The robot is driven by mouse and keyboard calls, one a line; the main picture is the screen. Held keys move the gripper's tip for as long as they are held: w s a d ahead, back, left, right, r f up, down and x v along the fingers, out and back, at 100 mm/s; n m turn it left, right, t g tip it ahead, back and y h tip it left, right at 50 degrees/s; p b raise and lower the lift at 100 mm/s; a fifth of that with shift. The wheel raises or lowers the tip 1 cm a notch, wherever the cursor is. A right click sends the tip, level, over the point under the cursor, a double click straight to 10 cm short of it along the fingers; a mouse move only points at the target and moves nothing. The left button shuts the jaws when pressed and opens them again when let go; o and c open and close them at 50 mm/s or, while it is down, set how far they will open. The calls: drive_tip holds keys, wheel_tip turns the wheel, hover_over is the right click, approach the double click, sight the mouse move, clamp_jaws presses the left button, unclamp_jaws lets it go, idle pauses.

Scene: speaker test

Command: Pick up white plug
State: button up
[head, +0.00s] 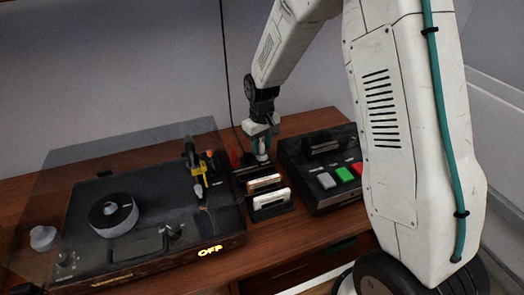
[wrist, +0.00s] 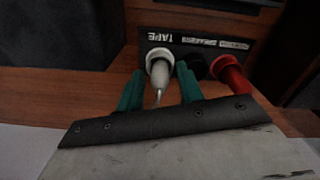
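The white plug (wrist: 160,72) sits at a white-ringed socket under the label TAPE in the wrist view. Its thin tip or cable end points toward my gripper. My gripper (wrist: 160,88) has its two teal fingers on either side of the plug, with narrow gaps showing between fingers and plug. It looks open around the plug, not closed on it. In the head view my gripper (head: 261,150) points down behind the cassette rack, and a small white piece of the plug (head: 262,157) shows at its fingertips.
A red plug (wrist: 231,76) stands close right of the gripper, with a black socket (wrist: 194,66) between. In the head view, a turntable (head: 150,215) under a clear lid is left, cassettes (head: 270,198) in front, and a button box (head: 325,170) right.

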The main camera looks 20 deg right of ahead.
sight(262, 144)
clamp_jaws()
wheel_tip(262, 144, up, 10)
drive_tip(key=shift+r, duration=0.1)
idle(0.5)
